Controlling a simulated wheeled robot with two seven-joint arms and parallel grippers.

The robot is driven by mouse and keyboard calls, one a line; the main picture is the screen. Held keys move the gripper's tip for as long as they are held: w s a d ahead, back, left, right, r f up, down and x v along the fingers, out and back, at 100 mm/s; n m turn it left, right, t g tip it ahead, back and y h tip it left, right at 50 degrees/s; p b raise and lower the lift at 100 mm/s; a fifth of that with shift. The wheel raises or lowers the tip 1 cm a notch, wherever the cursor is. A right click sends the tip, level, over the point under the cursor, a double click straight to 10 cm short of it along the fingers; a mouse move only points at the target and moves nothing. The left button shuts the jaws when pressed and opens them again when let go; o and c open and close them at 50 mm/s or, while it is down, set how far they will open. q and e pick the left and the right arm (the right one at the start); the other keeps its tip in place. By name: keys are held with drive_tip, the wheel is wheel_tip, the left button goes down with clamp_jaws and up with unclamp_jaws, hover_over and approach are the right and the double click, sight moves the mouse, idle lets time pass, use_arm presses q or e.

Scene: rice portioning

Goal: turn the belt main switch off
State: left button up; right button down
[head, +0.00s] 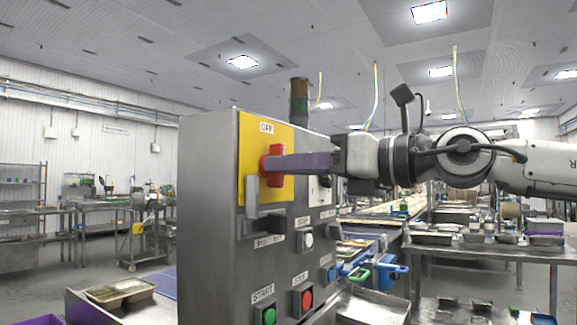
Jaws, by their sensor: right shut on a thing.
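The belt main switch is a red knob (271,166) on a yellow plate (251,137) on the front of a grey metal control box (207,215). A label (266,128) reading OFF is at the top of the plate. The red knob looks roughly upright, its long side up and down. My right gripper (277,164) comes in from the right with its purple fingers shut on the knob. The fingers hide part of the knob and plate, so its exact pointing is hard to tell. My left gripper is not in view.
Below the plate a grey lever (265,220) sticks out. Lower on the box are a white button (307,239), a green START button (268,315) and a red STOP button (306,299). A signal column (299,101) stands behind. Tables with trays (432,237) are at right.

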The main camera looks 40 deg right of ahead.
drive_tip(key=c, duration=1.8)
unclamp_jaws()
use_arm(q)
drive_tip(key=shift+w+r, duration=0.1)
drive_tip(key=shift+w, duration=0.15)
use_arm(e)
drive_tip(key=shift+o, duration=0.2)
